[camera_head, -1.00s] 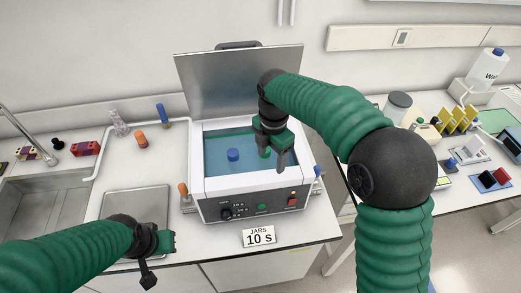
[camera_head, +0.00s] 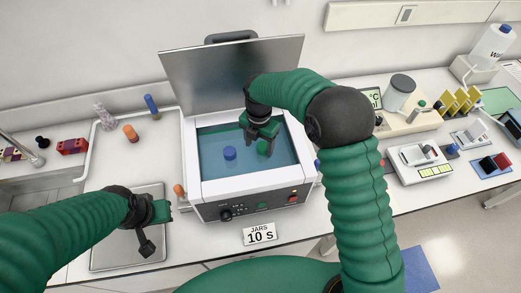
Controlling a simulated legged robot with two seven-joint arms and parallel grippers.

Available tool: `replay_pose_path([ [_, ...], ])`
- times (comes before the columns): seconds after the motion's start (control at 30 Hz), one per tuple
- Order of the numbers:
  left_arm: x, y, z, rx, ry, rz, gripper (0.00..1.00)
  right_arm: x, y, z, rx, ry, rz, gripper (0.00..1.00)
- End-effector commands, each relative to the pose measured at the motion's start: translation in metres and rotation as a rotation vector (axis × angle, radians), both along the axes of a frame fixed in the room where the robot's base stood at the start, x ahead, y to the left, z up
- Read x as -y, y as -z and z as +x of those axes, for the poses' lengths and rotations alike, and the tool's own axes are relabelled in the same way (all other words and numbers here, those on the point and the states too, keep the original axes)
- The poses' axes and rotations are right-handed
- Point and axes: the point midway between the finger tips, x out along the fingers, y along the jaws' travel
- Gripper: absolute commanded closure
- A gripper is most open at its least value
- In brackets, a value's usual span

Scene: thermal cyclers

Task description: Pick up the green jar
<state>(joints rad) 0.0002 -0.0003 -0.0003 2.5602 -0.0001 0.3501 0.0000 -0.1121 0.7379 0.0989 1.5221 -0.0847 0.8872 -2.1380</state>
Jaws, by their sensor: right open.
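The green jar (camera_head: 263,147) is in the open water bath (camera_head: 207,185), toward the right side of its basin. My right gripper (camera_head: 261,149) points down into the bath and is open, with its fingers on either side of the green jar and partly hiding it. I cannot tell whether the fingers touch it. A blue jar (camera_head: 230,153) is to its left in the same bath. My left gripper (camera_head: 158,228) is open and empty over the metal tray at the lower left.
The bath's raised lid (camera_head: 205,80) stands behind my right gripper. A "JARS 10 s" sign (camera_head: 259,234) is in front of the bath. Orange (camera_head: 130,133) and blue (camera_head: 151,106) capped items are at the left. Lab equipment (camera_head: 415,155) crowds the right bench.

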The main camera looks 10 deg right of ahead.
Motion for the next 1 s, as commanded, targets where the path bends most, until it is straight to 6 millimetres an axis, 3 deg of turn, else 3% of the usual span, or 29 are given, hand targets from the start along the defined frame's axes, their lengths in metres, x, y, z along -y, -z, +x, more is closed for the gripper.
replay_pose_path([
  [0.23, 0.000, -0.028, 0.000, 0.000, 0.001, 0.000, 1.00, 0.006, 0.029, -0.007, -0.004, 0.001, -0.002, 0.38],
  [0.4, 0.000, -0.031, 0.000, 0.000, 0.001, 0.000, 1.00, 0.004, 0.053, -0.006, 0.002, 0.000, -0.002, 0.38],
  [0.6, 0.000, -0.029, 0.000, 0.000, 0.001, 0.000, 1.00, 0.004, 0.056, -0.003, 0.003, 0.000, -0.001, 0.39],
  [1.0, 0.000, -0.029, 0.000, 0.000, 0.000, 0.000, 1.00, 0.005, 0.055, -0.004, 0.004, 0.001, -0.001, 0.91],
])
